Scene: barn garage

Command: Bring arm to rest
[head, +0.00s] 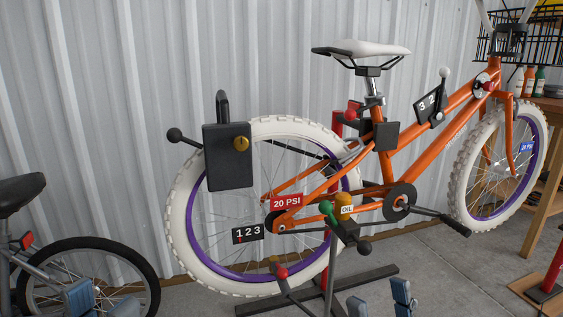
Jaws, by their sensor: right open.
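My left gripper (102,303) shows at the bottom left edge, in front of the small dark bike wheel. Its two blue-grey fingertips stand apart with nothing seen between them. My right gripper (380,301) shows at the bottom, right of the middle, below the orange bike (430,120). Its fingertips are also apart, with only floor seen between them. Both arms and the rest of the grippers are out of frame.
The orange bike is held on a repair stand (372,276) with a red post. A black box (228,158) sits at its rear wheel. Another bike's black wheel (90,245) is at left. A wooden workbench (547,205) stands at right.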

